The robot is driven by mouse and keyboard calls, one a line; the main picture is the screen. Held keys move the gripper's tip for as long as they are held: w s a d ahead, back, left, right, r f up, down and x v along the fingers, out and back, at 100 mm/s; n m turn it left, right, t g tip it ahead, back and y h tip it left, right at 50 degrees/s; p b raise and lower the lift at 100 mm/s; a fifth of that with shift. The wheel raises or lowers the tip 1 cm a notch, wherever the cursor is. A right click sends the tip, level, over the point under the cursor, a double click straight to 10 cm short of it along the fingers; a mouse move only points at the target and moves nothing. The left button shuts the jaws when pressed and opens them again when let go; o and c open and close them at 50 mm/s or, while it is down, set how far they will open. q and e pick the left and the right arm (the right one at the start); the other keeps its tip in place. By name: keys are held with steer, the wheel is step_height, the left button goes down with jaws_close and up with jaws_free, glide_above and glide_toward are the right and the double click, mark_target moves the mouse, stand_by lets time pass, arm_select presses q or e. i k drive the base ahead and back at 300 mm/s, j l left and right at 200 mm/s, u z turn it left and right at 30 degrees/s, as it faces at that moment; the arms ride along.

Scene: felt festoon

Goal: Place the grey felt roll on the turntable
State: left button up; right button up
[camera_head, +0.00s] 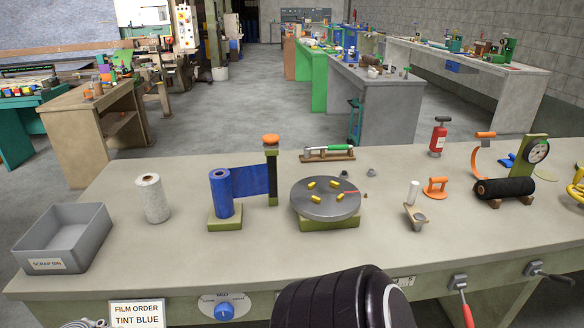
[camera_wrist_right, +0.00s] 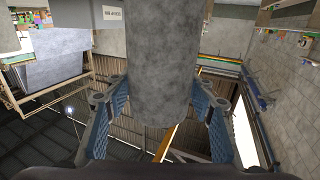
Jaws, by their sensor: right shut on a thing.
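The grey felt roll (camera_wrist_right: 158,55) fills the upper middle of the right wrist view, a thick mottled cylinder. My right gripper (camera_wrist_right: 160,103) has its two blue-padded fingers on either side of the roll and is shut on it. The roll's far end runs out of that view. The turntable (camera_head: 327,209) is a grey round disc with several small yellow blocks, on a green base in the middle of the bench in the head view. Neither the held roll nor my right gripper shows in the head view. My left gripper is in neither view.
A blue film roll (camera_head: 221,195) and an orange-topped post (camera_head: 272,180) stand left of the turntable. A pale speckled roll (camera_head: 152,199) and a grey scrap bin (camera_head: 62,240) are further left. A black roll (camera_head: 505,187) lies right. The bench front (camera_head: 270,255) is clear.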

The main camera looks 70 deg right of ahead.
mark_target(326, 193)
steer(key=i+j+z, duration=0.15)
steer(key=z, duration=0.9)
